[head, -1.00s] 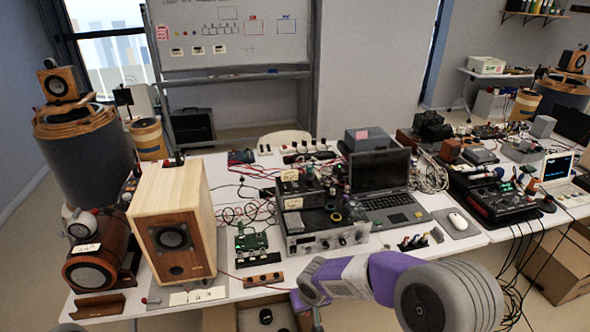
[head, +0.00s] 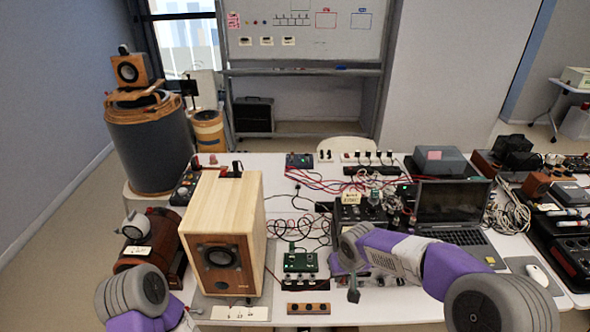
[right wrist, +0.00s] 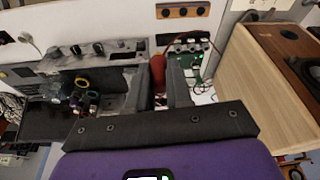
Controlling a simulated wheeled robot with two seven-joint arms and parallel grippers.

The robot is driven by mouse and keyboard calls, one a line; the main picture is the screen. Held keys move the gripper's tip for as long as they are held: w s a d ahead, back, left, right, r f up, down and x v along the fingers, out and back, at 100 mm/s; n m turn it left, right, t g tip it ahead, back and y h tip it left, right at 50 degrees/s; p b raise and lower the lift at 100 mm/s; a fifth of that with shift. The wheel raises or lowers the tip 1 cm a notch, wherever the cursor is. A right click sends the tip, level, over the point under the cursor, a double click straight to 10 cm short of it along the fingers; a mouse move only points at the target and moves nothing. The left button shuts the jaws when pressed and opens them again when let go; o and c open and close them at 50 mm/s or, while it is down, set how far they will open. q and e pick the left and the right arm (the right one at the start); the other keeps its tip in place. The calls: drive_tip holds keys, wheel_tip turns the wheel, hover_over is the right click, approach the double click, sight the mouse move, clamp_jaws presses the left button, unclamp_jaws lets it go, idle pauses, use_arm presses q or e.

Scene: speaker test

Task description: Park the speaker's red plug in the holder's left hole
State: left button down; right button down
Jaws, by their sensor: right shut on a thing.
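The wooden speaker (head: 254,195) stands upright on a grey mat at the table's left. My right gripper (head: 353,294) is right of the holder in the head view. In the right wrist view its fingers (right wrist: 160,92) are shut on the red plug (right wrist: 158,70), apart from the holder. My left arm shows at bottom left; its gripper is out of view.
A green circuit board (head: 300,262) stands behind the holder. An amplifier stack with knobs is partly hidden behind my right arm. White label cards (head: 240,313) lie in front of the speaker. An open laptop (head: 452,203) stands right.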

drive_tip(key=w+a+r+n+p, duration=0.1)
drive_tip(key=a+r+p, duration=0.3)
drive_tip(key=r, duration=0.4)
drive_tip(key=w+a+r+n+p, duration=0.1)
drive_tip(key=w+a+r+p, duration=0.2)
drive_tip(key=r, duration=0.5)
drive_tip(key=w+a+r+n+p, duration=0.1)
drive_tip(key=w+a+r+p, duration=0.1)
drive_tip(key=a+r+p, duration=0.3)
wheel_tip(320, 180, up, 4)
drive_tip(key=shift+w+a+f+y, duration=0.15)
drive_tip(key=shift+w+a+y, duration=0.25)
drive_tip(key=shift+a, duration=0.05)
drive_tip(key=shift+r, duration=2)
drive_tip(key=shift+s, duration=0.1)
drive_tip(key=b, duration=3.4)
hover_over(294, 304)
drive_tip(key=s, duration=0.1)
drive_tip(key=f, duration=5.1)
drive_tip(key=shift+s+d+f, duration=0.15)
drive_tip(key=shift+d+f, duration=0.05)
drive_tip(key=shift+f, duration=0.1)
drive_tip(key=shift+f+b, duration=0.6)
drive_tip(key=shift+f, duration=0.2)
drive_tip(key=shift+f, duration=0.2)
